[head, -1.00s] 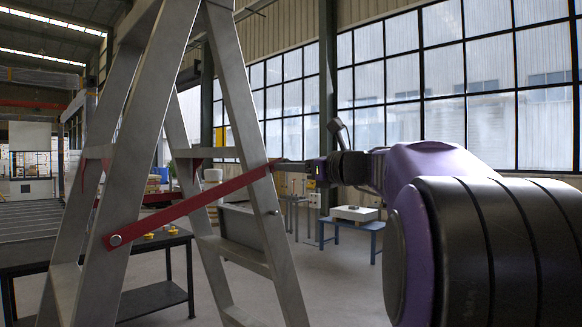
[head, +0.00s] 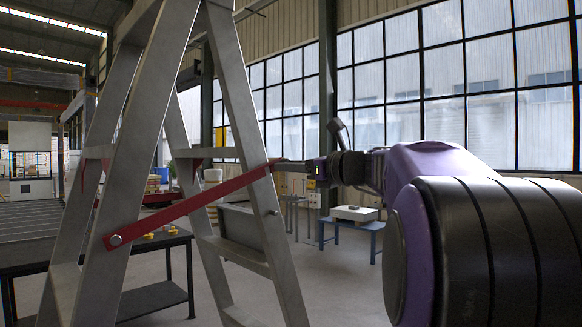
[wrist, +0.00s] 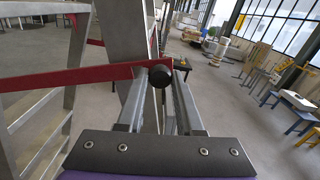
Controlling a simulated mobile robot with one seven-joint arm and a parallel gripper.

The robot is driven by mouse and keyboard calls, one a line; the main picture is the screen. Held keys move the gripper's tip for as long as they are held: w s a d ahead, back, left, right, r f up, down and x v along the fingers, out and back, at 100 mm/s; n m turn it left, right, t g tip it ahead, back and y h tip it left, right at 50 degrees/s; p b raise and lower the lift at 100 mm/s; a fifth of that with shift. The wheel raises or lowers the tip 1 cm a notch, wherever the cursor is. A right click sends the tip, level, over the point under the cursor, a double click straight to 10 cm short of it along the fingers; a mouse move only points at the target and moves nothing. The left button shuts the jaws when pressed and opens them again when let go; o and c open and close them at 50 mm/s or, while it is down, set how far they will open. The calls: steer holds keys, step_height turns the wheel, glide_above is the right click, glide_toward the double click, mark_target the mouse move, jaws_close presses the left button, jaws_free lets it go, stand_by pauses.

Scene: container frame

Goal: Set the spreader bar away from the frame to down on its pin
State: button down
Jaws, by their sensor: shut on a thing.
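A red spreader bar (head: 190,205) is bolted at its lower left end to one leg of a grey stepladder frame (head: 125,165). It slopes up to the right across the other leg (head: 245,150). My gripper (head: 279,162) is at the bar's raised right end, shut on its dark round knob. The wrist view shows the knob (wrist: 160,76) between the two fingers, with the red bar (wrist: 70,78) behind it. A short pin (head: 275,212) sticks out of the right leg, below the bar's end and apart from it.
A second red bar (wrist: 97,43) shows on the frame's far side. A dark table (head: 150,243) with small yellow pieces stands behind the ladder. A blue bench (head: 358,224) stands farther back on the right.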

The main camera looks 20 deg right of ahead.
step_height(320, 180, down, 12)
steer(key=d+m+b, duration=0.1)
steer(key=m+b, duration=0.2)
steer(key=shift+w+d+m, duration=0.25)
steer(key=shift+w+m, duration=0.05)
steer(key=shift+m, duration=0.1)
steer(key=c, duration=0.7)
jaws_free()
steer(key=shift+f, duration=0.1)
steer(key=shift+o, duration=0.8)
steer(key=shift+r, duration=0.2)
steer(key=shift+s+d, duration=0.1)
steer(key=shift+s, duration=0.05)
